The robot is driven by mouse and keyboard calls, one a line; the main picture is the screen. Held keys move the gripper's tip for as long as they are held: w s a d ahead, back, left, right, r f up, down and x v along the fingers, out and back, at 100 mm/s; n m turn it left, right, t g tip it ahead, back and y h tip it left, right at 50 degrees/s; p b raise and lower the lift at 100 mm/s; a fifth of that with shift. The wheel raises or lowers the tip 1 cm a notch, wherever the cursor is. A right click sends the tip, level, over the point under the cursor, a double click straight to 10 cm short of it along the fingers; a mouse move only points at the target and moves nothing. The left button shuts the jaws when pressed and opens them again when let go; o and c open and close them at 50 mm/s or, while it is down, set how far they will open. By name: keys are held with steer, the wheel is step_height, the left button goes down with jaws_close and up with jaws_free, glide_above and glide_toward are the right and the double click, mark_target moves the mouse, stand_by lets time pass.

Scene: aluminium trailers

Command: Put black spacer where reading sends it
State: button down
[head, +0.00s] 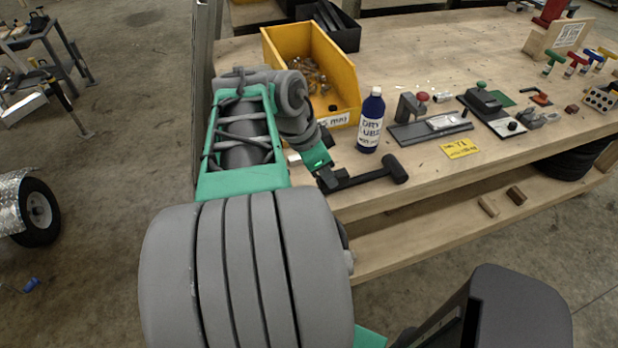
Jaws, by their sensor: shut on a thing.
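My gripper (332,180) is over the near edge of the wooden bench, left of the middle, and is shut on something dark. A grey gauge stand (409,106) with a red knob stands on a dark plate beside a small white display (449,122). Its reading is too small to make out.
A dark mallet (397,168) lies right beside my gripper. A blue bottle (370,120) stands close behind. A yellow card (460,148) lies near the bench's front edge. A white plate with a black knob (512,126) and coloured-handled tools (572,64) stand further right.

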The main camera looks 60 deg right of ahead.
steer(key=shift+d+f, duration=0.1)
steer(key=shift+d, duration=0.2)
steer(key=w+d+f+p, duration=0.1)
steer(key=w+d+f, duration=0.3)
steer(key=w, duration=0.1)
steer(key=w+d+f+p, duration=0.2)
steer(key=w+d+f, duration=0.2)
steer(key=f, duration=0.1)
steer(key=shift+w+d+f, duration=0.25)
steer(key=shift+w+d, duration=0.15)
step_height(320, 180, down, 3)
steer(key=shift+f+p, duration=0.15)
steer(key=shift+p, duration=0.8)
steer(key=shift+f, duration=0.15)
steer(key=c, duration=1.2)
jaws_free()
steer(key=shift+c, duration=0.2)
